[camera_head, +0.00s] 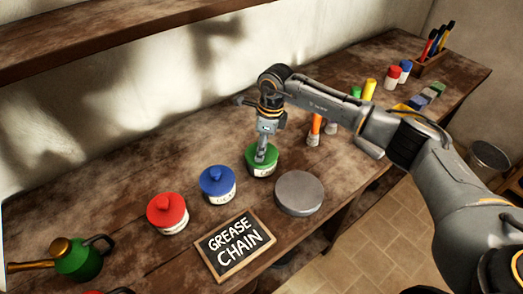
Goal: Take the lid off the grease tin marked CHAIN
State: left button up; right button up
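Three grease tins stand in a row on the wooden bench: one with a red lid (167,209), one with a blue lid (217,179) and one with a green lid (274,157). Each has a pale label, too small or covered to read surely. My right gripper (261,155) points down at the top middle of the green lid, its fingertips close together at the lid's knob. They hide the knob, so I cannot tell if they grip it. The green lid appears seated on its tin. My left gripper is not in view.
A slate sign reading GREASE CHAIN (235,245) lies in front of the tins. A round grey disc (299,193) lies right of it. A green oil can (78,258) stands at left. Several coloured bottles and a tool box (431,64) stand farther right. A shelf (120,35) overhangs behind.

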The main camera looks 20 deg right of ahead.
grip_shut()
dwell(0.3)
